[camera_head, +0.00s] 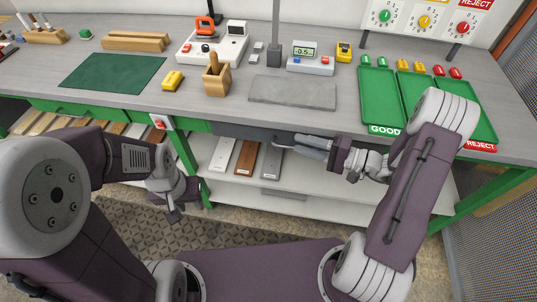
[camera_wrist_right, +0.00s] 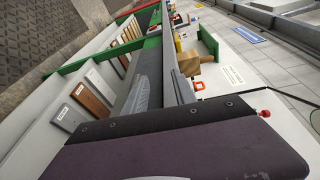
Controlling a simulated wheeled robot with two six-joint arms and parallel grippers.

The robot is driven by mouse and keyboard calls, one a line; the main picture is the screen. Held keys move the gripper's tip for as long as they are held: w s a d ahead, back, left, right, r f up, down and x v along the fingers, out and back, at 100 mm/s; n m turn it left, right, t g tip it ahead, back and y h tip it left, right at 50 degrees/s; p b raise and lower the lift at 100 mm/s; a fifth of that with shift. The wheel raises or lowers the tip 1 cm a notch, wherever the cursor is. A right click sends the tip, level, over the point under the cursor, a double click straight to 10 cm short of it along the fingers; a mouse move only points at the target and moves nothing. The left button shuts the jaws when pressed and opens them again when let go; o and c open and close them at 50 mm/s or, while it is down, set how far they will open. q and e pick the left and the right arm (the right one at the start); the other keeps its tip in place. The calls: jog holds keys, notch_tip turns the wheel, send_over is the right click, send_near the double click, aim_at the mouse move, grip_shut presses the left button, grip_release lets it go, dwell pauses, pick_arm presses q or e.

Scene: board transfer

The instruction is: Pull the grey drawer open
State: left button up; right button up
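The grey drawer (camera_head: 240,131) shows as a dark grey front under the tabletop's front edge, right of the green frame leg. It looks closed; its right part is hidden behind my right arm. My right gripper (camera_head: 284,141) is at the drawer front, fingers pointing left along it. I cannot tell whether it touches or holds a handle, or how far its fingers are apart. In the right wrist view a grey finger (camera_wrist_right: 143,92) lies beside a long grey edge. My left gripper (camera_head: 174,214) hangs low at the left, away from the drawer, apparently empty.
White, brown and grey boards (camera_head: 246,158) lie on the shelf below. The tabletop holds a grey slab (camera_head: 292,92), a wooden holder (camera_head: 216,80), a green mat (camera_head: 112,73) and green trays (camera_head: 380,95). The floor in front of the shelf is clear of objects.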

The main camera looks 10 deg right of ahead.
aim_at(292, 148)
jog(key=s+d+f+m+t+h+b, duration=0.1)
jog(key=d+f+m+t, duration=0.15)
jog(key=d+f, duration=0.3)
jog(key=shift+m+g, duration=0.25)
jog(key=shift+g, duration=0.1)
jog(key=x, duration=0.9)
jog(key=shift+s+a+f, duration=0.1)
jog(key=shift+a, duration=0.2)
jog(key=shift+c, duration=0.2)
grip_shut()
